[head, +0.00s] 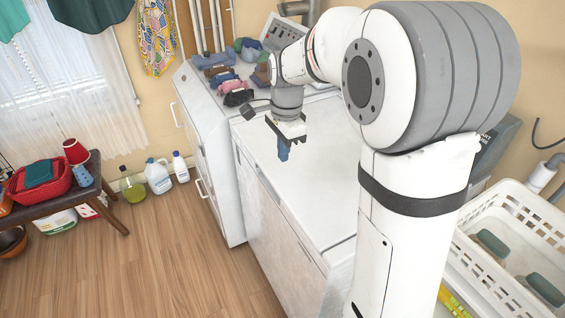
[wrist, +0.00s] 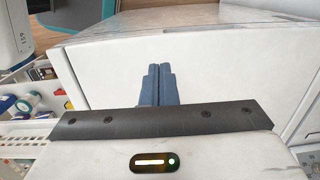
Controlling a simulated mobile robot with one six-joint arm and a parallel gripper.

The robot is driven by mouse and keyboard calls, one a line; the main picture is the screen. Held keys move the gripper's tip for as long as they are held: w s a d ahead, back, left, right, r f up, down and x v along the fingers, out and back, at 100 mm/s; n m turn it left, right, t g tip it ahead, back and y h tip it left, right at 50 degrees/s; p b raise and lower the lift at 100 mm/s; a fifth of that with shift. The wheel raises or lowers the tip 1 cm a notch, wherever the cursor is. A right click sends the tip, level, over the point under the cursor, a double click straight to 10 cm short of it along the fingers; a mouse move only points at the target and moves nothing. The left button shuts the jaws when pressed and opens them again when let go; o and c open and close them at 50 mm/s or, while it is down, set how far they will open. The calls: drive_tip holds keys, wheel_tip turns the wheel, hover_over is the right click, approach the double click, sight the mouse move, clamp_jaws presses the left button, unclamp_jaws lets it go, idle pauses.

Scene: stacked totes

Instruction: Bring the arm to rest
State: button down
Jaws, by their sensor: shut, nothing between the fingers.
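My arm reaches out from the right and bends down to the gripper in the head view. In the head view the white machine top (head: 318,190) under the gripper is bare.
Folded clothes (head: 235,85) lie on the machine at the back. A white basket (head: 507,225) with greenish items stands at the right. Bottles (head: 158,177) stand on the floor by a bench (head: 75,204) holding a red basket (head: 40,180). The wooden floor at front left is clear.

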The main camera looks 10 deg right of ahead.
drive_tip(key=s+d+n+t, duration=0.1)
drive_tip(key=s+d+n, duration=0.1)
drive_tip(key=s+n, duration=0.5)
drive_tip(key=s+d+r+n+t, duration=0.1)
drive_tip(key=s+d+n, duration=0.2)
drive_tip(key=s+n, duration=0.4)
drive_tip(key=s, duration=0.7)
drive_tip(key=shift+r+t+h, duration=0.15)
drive_tip(key=shift+t+h, duration=0.15)
drive_tip(key=shift+t, duration=0.1)
drive_tip(key=c, duration=2.1)
unclamp_jaws()
